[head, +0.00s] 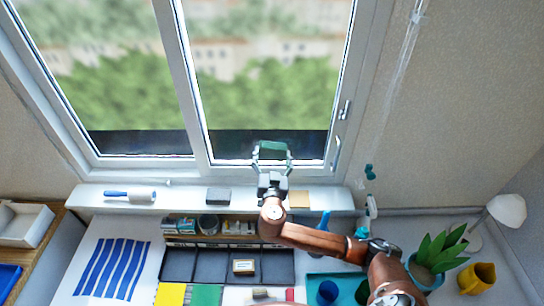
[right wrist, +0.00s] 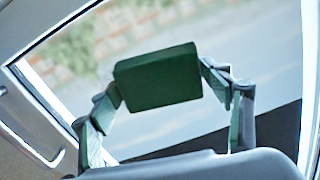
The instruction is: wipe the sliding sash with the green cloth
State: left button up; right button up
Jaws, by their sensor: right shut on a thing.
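The green cloth (head: 272,149) looks like a folded, flat block and is held up in front of the lower part of the right-hand window sash (head: 265,85). My right gripper (head: 273,160) is shut on it. In the right wrist view the cloth (right wrist: 158,77) sits between the two fingertips of my right gripper (right wrist: 160,85), with the glass behind it. I cannot tell whether the cloth touches the glass. The sash has a light frame and a handle (head: 344,110) on its right side. My left gripper is not in view.
The white sill (head: 172,201) below bears a blue-handled roller (head: 130,195), a grey block (head: 218,196) and a tan block (head: 299,199). A dark compartment tray (head: 208,265) lies on the desk. A plant (head: 440,252), yellow mug (head: 477,278) and lamp (head: 506,210) stand at right.

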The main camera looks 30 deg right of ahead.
aim_at(282, 155)
jog(key=shift+w+d+b, duration=0.3)
jog(key=shift+w+b, duration=0.05)
jog(key=shift+w, duration=0.3)
jog(key=shift+s+d+b, duration=0.15)
jog(key=shift+s+d, duration=0.25)
jog(key=shift+d, duration=0.3)
jog(key=shift+s+d+b, duration=0.15)
jog(key=shift+s+d, duration=0.2)
jog(key=shift+d, duration=0.3)
jog(key=shift+s+d+b, duration=0.2)
jog(key=shift+s+d, duration=0.3)
jog(key=shift+d, duration=0.65)
jog(key=shift+s+d+b, duration=0.2)
jog(key=shift+s+d, duration=0.35)
jog(key=shift+d, duration=0.6)
jog(key=shift+s+d+b, duration=0.2)
jog(key=shift+s+d, duration=0.3)
jog(key=shift+d, duration=0.65)
